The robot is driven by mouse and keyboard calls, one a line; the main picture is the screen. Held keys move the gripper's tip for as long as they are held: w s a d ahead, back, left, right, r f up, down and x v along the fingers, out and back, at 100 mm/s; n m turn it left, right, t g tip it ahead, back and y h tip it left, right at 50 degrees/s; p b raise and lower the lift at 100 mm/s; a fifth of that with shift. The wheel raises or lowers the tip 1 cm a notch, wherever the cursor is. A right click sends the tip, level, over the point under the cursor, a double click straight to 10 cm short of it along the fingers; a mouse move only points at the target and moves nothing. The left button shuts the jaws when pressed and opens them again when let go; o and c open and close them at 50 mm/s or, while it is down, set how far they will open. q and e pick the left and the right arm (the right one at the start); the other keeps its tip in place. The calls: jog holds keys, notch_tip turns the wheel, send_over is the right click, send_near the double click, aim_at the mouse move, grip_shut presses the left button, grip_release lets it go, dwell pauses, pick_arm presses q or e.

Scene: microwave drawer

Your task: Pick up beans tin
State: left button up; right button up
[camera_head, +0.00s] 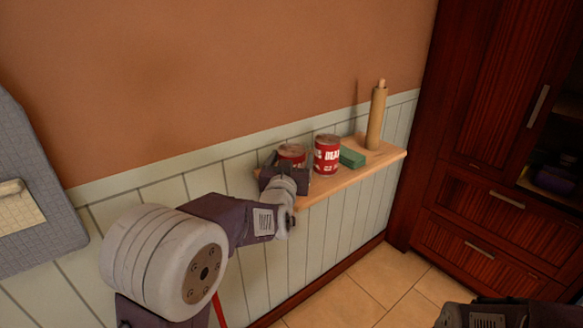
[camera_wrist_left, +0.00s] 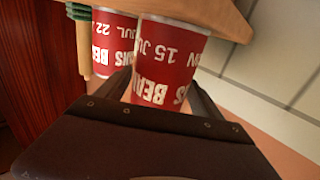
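Two red beans tins with white lettering stand on a wooden shelf (camera_head: 322,187) in the head view. The left tin (camera_head: 291,151) is partly hidden by my left gripper (camera_head: 285,172), which reaches it from the front. In the left wrist view, that tin (camera_wrist_left: 168,62) is between the two fingers of my left gripper (camera_wrist_left: 160,80); whether both touch it cannot be told. The tin seems upright on the shelf. The second tin (camera_head: 327,154) stands just to its right and also shows in the wrist view (camera_wrist_left: 108,38). My right gripper is out of sight.
The wall (camera_head: 220,75) backs the shelf. A dark red wooden cabinet (camera_head: 480,120) is beyond the shelf's right end. Part of my right arm shows bottom right.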

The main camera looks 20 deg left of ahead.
pick_arm(q)
grip_shut()
jog(key=shift+r, duration=0.1)
notch_tip(320, 180, up, 18)
jog(key=p, duration=0.8)
